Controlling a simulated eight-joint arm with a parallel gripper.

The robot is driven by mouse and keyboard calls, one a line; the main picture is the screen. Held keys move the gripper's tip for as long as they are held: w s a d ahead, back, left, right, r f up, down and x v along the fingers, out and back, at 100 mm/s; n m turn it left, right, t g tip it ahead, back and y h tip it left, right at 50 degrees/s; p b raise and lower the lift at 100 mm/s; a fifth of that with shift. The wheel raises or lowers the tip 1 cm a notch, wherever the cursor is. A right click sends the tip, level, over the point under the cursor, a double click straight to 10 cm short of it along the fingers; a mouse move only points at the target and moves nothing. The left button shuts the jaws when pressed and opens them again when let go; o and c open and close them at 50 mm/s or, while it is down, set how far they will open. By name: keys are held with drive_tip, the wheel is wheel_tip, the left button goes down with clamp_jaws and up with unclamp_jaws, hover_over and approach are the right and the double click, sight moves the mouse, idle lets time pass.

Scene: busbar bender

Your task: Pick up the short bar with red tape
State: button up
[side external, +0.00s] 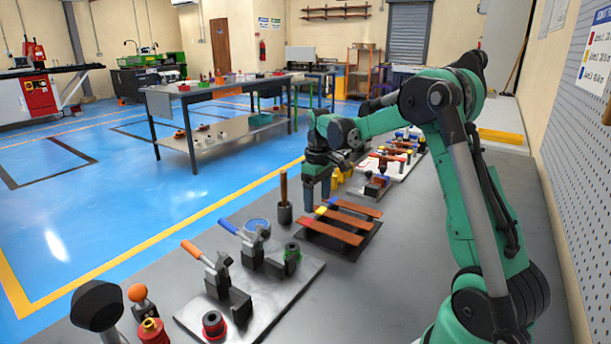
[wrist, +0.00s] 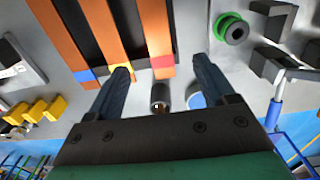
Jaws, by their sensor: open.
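The bar with red tape (side external: 335,233) is copper-coloured and lies flat as the front one of three bars on a dark rack. In the wrist view, the bar's red tape (wrist: 162,62) is near its end. My gripper (side external: 317,198) is open, fingers pointing down, near the taped ends of the bars. In the wrist view, the two fingertips of my gripper (wrist: 160,66) appear either side of the red-taped end, with nothing held. I cannot tell the exact height gap. Beside it lie the yellow-taped bar (side external: 348,219) and blue-taped bar (side external: 357,208).
Yellow blocks (wrist: 35,110) show in the wrist view.

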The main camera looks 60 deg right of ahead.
sight(317, 225)
drive_tip(key=shift+f, duration=2.8)
clamp_jaws()
